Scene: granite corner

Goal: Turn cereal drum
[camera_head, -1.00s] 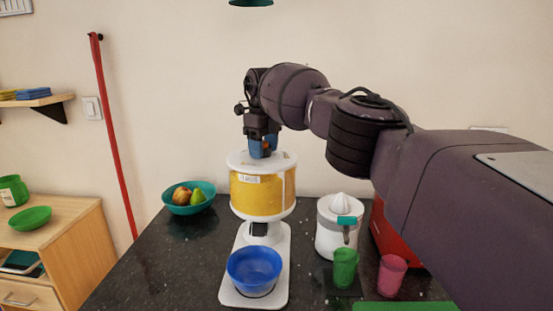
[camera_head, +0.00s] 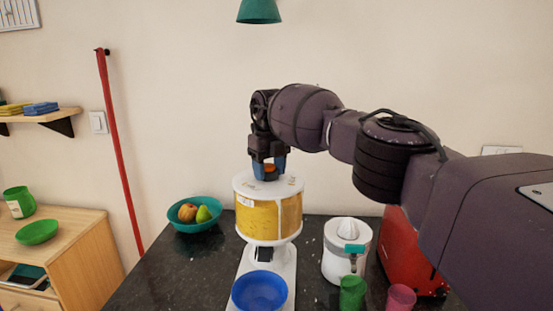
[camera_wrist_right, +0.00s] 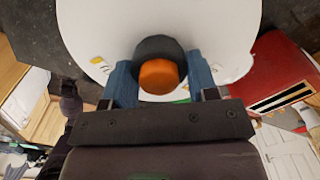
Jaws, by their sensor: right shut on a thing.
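The cereal drum (camera_head: 268,220) is a clear cylinder of yellow-orange cereal with a white lid (camera_head: 290,184), upright on a white stand (camera_head: 285,262). A small label (camera_head: 245,202) shows at its front left. My right gripper (camera_head: 268,170) points down onto the lid with its blue fingers around the orange-topped dark knob. In the right wrist view the knob (camera_wrist_right: 160,76) sits between the two fingers, which are shut on it. A blue bowl (camera_head: 259,291) stands on the stand's base below the drum. My left gripper is not in view.
A teal bowl of fruit (camera_head: 194,228) stands left of the drum. A white juicer (camera_head: 346,255), a green cup (camera_head: 352,292), a pink cup (camera_head: 401,297) and a red appliance (camera_head: 407,255) stand to the right. The dark counter (camera_head: 185,275) is clear at front left.

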